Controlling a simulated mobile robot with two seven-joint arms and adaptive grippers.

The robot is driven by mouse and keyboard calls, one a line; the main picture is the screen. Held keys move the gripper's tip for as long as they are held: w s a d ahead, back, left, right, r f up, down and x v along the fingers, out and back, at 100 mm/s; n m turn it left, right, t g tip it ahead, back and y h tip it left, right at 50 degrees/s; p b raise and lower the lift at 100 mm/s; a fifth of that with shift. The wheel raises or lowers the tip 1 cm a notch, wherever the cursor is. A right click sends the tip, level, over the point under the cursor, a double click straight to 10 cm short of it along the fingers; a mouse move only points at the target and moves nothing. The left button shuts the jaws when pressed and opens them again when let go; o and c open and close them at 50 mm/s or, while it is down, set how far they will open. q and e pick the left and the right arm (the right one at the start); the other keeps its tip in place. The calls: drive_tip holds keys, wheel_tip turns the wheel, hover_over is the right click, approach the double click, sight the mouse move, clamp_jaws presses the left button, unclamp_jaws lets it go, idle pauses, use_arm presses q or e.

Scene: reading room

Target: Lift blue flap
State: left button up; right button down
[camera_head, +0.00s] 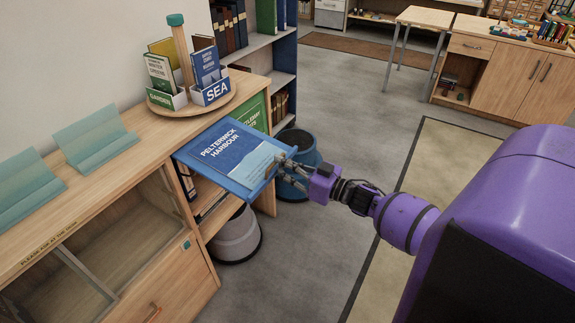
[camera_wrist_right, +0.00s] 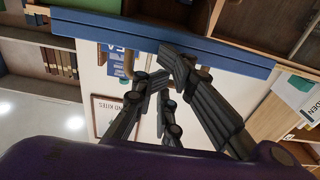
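The blue flap (camera_head: 228,152), with a "PELTERWICK HARBOUR" picture on its face, stands out from the wooden cabinet's front, raised with its face up. Its blue edge (camera_wrist_right: 180,40) crosses the top of the right wrist view. My right gripper (camera_head: 285,168) is at the flap's outer edge, on the side away from the cabinet. My left gripper is not in view.
The cabinet top (camera_head: 120,120) holds a round book stand (camera_head: 190,102) and teal book rests (camera_head: 95,138). Under the flap are open shelves and a grey bin (camera_head: 236,236). A blue bin (camera_head: 297,150) stands behind my gripper. The floor to the right is open.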

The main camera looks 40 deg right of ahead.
drive_tip(key=shift+w+a+r, duration=0.3)
drive_tip(key=shift+w+a, duration=0.05)
drive_tip(key=shift+a, duration=0.1)
drive_tip(key=shift+s+d+f, duration=0.15)
drive_tip(key=shift+d, duration=0.15)
